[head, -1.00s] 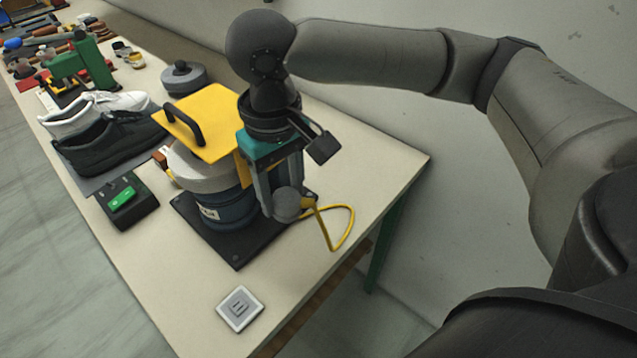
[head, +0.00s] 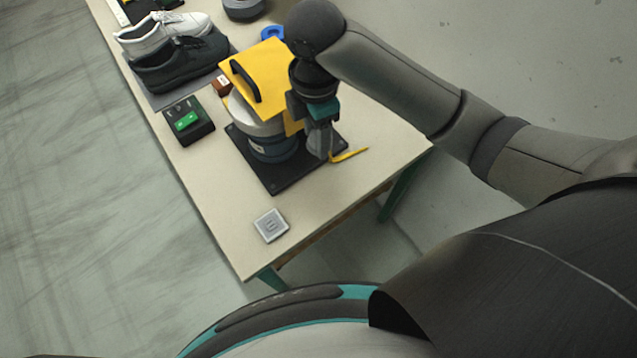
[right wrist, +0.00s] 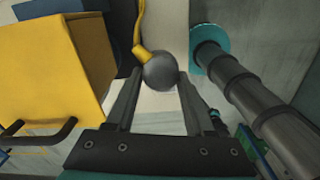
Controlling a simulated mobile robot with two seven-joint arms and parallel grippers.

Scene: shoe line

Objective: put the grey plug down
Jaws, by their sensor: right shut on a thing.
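The grey plug (right wrist: 160,71) is round, with a yellow cord (right wrist: 148,52) at its end. It sits between the fingertips of my right gripper (right wrist: 158,82), which is shut on it. In the head view my right gripper (head: 318,152) points down beside the blue and grey machine (head: 272,148), at its right. There the plug is mostly hidden, and the yellow cord shows just right of the fingers (head: 350,155). I cannot tell whether the plug touches the table. My left gripper is not in view.
A yellow box-like guard (head: 268,75) with a black handle tops the machine, close to my right gripper. A light grey square plate (head: 271,225) lies on the table (head: 225,205) near its front corner. Shoes (head: 180,68) and a green-buttoned box (head: 188,121) stand left.

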